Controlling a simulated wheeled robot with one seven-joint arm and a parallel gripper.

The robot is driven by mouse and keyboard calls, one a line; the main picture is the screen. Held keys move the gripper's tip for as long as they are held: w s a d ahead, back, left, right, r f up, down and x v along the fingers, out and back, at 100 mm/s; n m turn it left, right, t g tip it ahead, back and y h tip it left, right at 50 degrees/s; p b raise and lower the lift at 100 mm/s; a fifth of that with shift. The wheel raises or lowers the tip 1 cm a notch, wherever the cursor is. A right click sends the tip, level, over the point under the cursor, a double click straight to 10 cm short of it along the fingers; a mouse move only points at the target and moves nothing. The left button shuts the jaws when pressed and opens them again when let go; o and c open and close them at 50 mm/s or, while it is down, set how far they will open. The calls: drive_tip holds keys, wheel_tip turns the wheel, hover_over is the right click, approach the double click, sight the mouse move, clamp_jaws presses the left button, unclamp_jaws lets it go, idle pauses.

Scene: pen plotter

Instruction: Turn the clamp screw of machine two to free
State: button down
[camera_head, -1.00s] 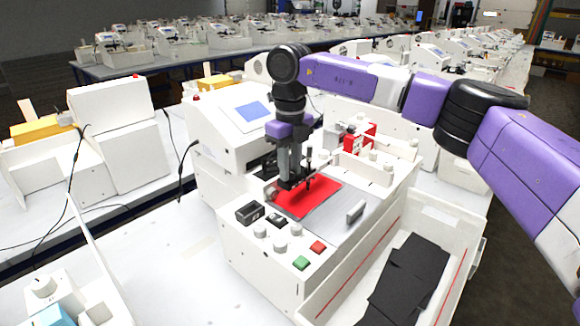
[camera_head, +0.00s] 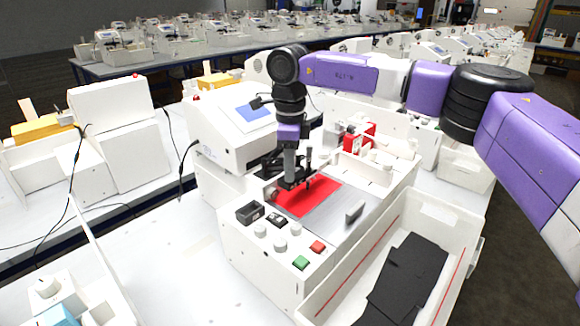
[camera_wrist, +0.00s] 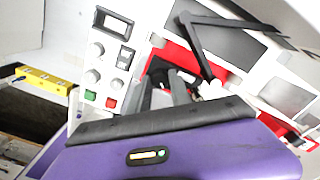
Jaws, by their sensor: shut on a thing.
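Machine two appears to be the white pen plotter (camera_head: 245,262) in the middle of the head view, with a red sheet (camera_head: 320,196) on its grey bed. My gripper (camera_head: 288,184) points down at the left end of the red sheet. Its fingers are shut at the dark pen carriage, on what appears to be the clamp screw. The screw itself is hidden by the fingers, so its turn position cannot be read. In the wrist view my gripper (camera_wrist: 176,88) shows grey fingers close together over the red sheet (camera_wrist: 190,62), beside dark carriage parts.
The front panel has grey knobs, a green button (camera_head: 301,263) and a red button (camera_head: 317,247). A white bin (camera_head: 452,228) with black pieces stands at the right. Open table lies at the front left.

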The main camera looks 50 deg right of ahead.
idle(0.3)
drive_tip(key=c, duration=1.2)
unclamp_jaws()
drive_tip(key=shift+o, duration=0.2)
wheel_tip(320, 180, up, 8)
drive_tip(key=shift+f+b, duration=0.1)
drive_tip(key=shift+b, duration=0.4)
